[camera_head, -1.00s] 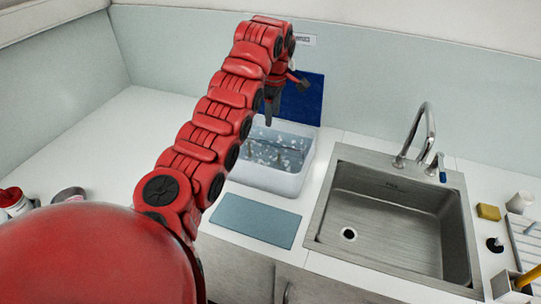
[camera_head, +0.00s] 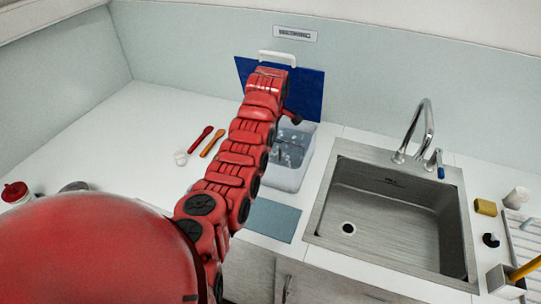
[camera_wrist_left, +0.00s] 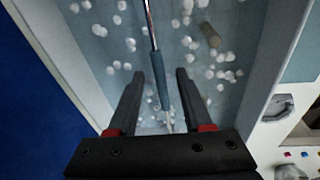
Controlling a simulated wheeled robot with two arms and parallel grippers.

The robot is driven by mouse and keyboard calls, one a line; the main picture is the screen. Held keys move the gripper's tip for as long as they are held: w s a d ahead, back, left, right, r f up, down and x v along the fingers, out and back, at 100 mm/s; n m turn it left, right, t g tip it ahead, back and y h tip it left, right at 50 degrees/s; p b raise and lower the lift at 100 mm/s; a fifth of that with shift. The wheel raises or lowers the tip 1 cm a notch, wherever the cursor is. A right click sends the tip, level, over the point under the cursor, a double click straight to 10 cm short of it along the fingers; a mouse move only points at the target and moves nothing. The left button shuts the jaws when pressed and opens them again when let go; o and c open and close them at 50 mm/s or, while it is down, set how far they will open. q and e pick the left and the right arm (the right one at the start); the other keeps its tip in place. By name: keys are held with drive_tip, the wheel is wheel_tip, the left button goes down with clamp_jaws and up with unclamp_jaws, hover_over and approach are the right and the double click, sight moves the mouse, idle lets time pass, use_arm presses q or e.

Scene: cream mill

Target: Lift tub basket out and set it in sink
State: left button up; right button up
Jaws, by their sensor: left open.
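The white tub (camera_head: 287,177) stands on the counter left of the sink, partly behind my left arm. Clear liquid with white lumps fills it. In the left wrist view, my left gripper (camera_wrist_left: 160,74) is open, pointing into the tub (camera_wrist_left: 262,75). A thin metal rod with a grey-blue sleeve (camera_wrist_left: 158,88) shows between the two fingers; whether it belongs to the basket I cannot tell. No basket outline is clear. A brownish cylindrical piece (camera_wrist_left: 210,35) lies among the lumps. The steel sink (camera_head: 390,215) is empty. My right gripper is not in view.
A blue board (camera_head: 309,95) leans on the wall behind the tub. A grey-blue mat (camera_head: 273,220) lies in front of it. The faucet (camera_head: 428,125) rises behind the sink. Red (camera_head: 200,139) and orange (camera_head: 212,144) utensils lie left. A yellow sponge (camera_head: 485,207) sits right.

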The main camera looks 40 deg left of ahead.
sight(270, 158)
use_arm(q)
drive_tip(key=shift+w+a+f+p, duration=0.15)
drive_tip(key=shift+f+p, duration=0.15)
drive_tip(key=shift+f, duration=0.55)
drive_tip(key=shift+w+a+f+p, duration=0.1)
drive_tip(key=shift+f+p, duration=0.15)
drive_tip(key=shift+f, duration=0.6)
drive_tip(key=shift+s, duration=0.1)
drive_tip(key=shift+c, duration=0.3)
clamp_jaws()
